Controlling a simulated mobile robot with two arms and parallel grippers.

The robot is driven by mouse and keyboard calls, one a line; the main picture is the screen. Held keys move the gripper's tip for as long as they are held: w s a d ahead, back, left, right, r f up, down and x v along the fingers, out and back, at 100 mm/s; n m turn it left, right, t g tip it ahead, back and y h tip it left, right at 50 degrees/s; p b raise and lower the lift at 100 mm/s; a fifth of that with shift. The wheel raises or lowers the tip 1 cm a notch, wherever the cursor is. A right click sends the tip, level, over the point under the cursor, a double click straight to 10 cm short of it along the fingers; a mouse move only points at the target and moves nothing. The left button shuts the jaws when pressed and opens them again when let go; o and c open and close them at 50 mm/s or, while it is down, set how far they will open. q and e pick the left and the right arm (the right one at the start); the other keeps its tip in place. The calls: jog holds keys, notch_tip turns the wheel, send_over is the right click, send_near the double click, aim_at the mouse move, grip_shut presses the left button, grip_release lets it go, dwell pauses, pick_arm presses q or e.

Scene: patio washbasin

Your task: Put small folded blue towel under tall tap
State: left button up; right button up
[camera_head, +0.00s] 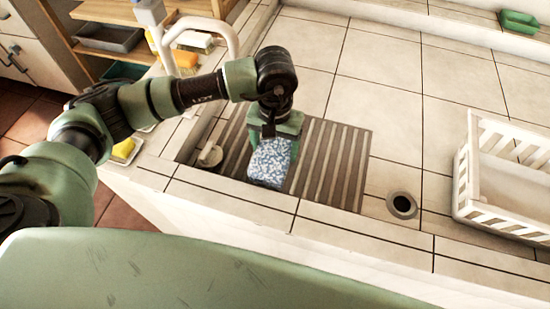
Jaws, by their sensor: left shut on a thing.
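My left gripper (272,140) points down and is shut on the small folded blue towel (268,163), which has a blue and white pattern. The towel is in front of the grey slatted mat (335,165), over its left half; I cannot tell whether it touches the mat. A tall white arched tap (228,30) stands at the upper left, behind my left arm and apart from the towel. My arm hides part of the tap's surroundings. My right gripper is not in view.
A white slatted crate (508,190) stands at the right. A round drain hole (402,205) lies between mat and crate. A yellow sponge (123,149) lies at the left. The tiled basin floor behind the mat is clear.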

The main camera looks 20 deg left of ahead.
aim_at(275, 157)
pick_arm(q)
notch_tip(275, 157, down, 4)
jog(key=shift+r+b, duration=0.1)
jog(key=shift+b, duration=0.7)
jog(key=shift+f, duration=0.25)
jog(key=shift+r, duration=0.1)
jog(key=o, duration=1.3)
jog(key=shift+f, duration=0.2)
jog(key=shift+c, duration=0.2)
jog(key=o, duration=0.4)
jog(key=shift+c, duration=0.2)
jog(key=shift+r, duration=0.15)
